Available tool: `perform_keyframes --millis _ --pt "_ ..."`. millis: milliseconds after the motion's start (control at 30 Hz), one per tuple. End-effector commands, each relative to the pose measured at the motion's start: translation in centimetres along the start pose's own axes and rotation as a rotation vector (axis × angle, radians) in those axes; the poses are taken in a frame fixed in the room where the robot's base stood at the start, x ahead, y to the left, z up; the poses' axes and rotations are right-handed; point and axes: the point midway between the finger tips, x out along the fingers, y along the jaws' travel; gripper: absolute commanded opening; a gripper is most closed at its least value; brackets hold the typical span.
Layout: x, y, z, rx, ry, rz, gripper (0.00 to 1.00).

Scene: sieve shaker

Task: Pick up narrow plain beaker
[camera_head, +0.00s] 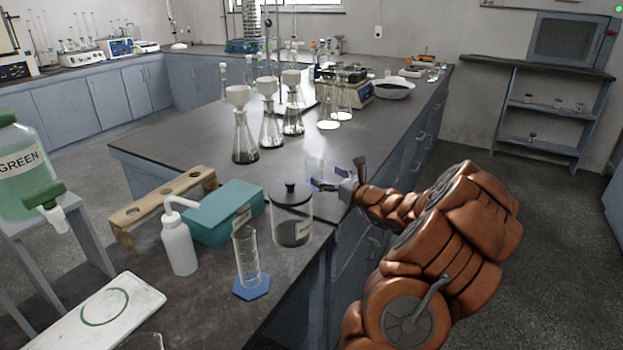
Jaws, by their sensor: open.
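A clear, narrow glass vessel (314,161), which looks like the plain beaker, stands upright on the dark bench top, right of the flasks. It is faint against the bench, so its rim and base are hard to make out. My gripper (333,176) is at the bench's right edge, just right of and in front of the beaker. Its jaws are open and seem to point toward the glass. I cannot tell whether the glass is between the fingers or touching them.
A lidded glass jar (291,222) stands close in front of my gripper. A measuring cylinder (246,262), teal box (222,213), white wash bottle (178,246) and wooden rack (140,211) are nearer. Flasks with funnels (270,125) stand behind left.

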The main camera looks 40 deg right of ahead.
Motion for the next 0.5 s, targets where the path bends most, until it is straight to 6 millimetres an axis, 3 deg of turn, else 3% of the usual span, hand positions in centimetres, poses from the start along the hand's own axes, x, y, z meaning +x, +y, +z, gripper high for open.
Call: perform_keyframes --millis 500 --pt "5.1 0.9 0.1 0.001 0.001 0.004 0.86"
